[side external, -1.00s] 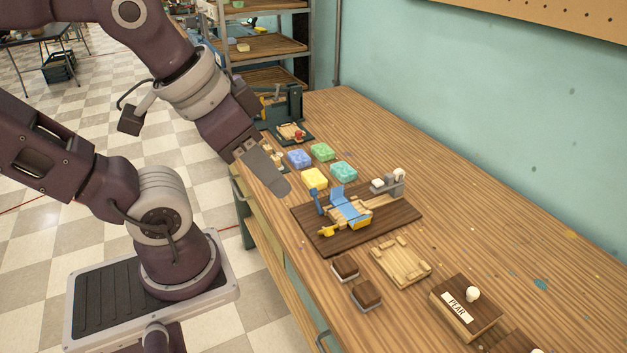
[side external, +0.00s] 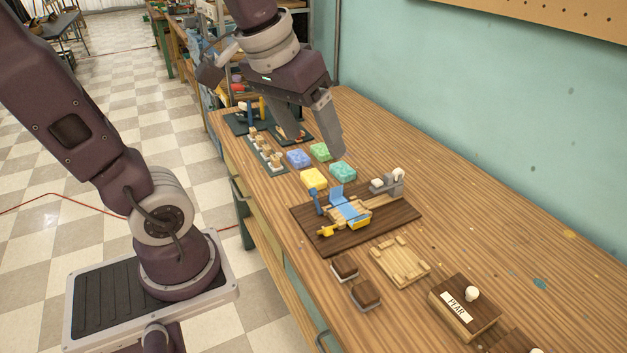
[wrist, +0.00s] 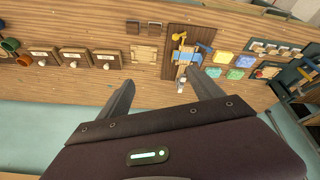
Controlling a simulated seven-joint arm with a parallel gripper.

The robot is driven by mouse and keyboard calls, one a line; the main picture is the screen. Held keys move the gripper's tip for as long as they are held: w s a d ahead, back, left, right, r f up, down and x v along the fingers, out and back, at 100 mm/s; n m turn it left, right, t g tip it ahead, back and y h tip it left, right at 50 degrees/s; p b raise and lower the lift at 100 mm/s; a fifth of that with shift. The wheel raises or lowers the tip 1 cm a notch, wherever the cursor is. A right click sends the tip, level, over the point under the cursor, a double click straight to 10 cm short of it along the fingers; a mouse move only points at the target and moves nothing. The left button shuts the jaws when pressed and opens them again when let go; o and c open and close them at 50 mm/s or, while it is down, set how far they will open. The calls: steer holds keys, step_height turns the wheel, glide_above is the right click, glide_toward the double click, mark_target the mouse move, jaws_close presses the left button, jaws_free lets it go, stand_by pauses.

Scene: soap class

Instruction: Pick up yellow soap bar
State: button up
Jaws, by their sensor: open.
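The yellow soap bar (side external: 313,178) lies on the wooden table, just beyond the dark wooden board. In the wrist view the yellow soap bar (wrist: 222,57) is right of the board, beyond my right fingertip. A blue soap bar (side external: 298,158), a green one (side external: 320,151) and a teal one (side external: 342,171) lie close around it. My gripper (side external: 317,142) is above the table near the soap bars, pointing down, its fingers apart. In the wrist view my gripper (wrist: 166,86) shows two spread fingers with nothing between them.
The dark board (side external: 398,217) carries a wooden device with blue and yellow parts and a grey post. A light wooden tray (side external: 401,262), two brown-topped brushes or blocks (side external: 366,293) and a labelled box (side external: 466,305) stand nearer. The right side of the table is clear.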

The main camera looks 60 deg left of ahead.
steer(key=w+a+f+n+g, duration=0.2)
steer(key=w+a+f+n, duration=0.25)
steer(key=w+a, duration=0.6)
steer(key=n+g, duration=0.2)
steer(key=n, duration=0.7)
glide_above(314, 176)
steer(key=f, duration=1.9)
steer(key=shift+s+a+f, duration=0.1)
steer(key=shift+s+f, duration=0.25)
steer(key=shift+n, duration=0.25)
steer(key=f, duration=0.6)
steer(key=shift+w+f, duration=0.25)
steer(key=shift+f, duration=0.65)
steer(key=shift+c, duration=0.3)
steer(key=c, duration=1.4)
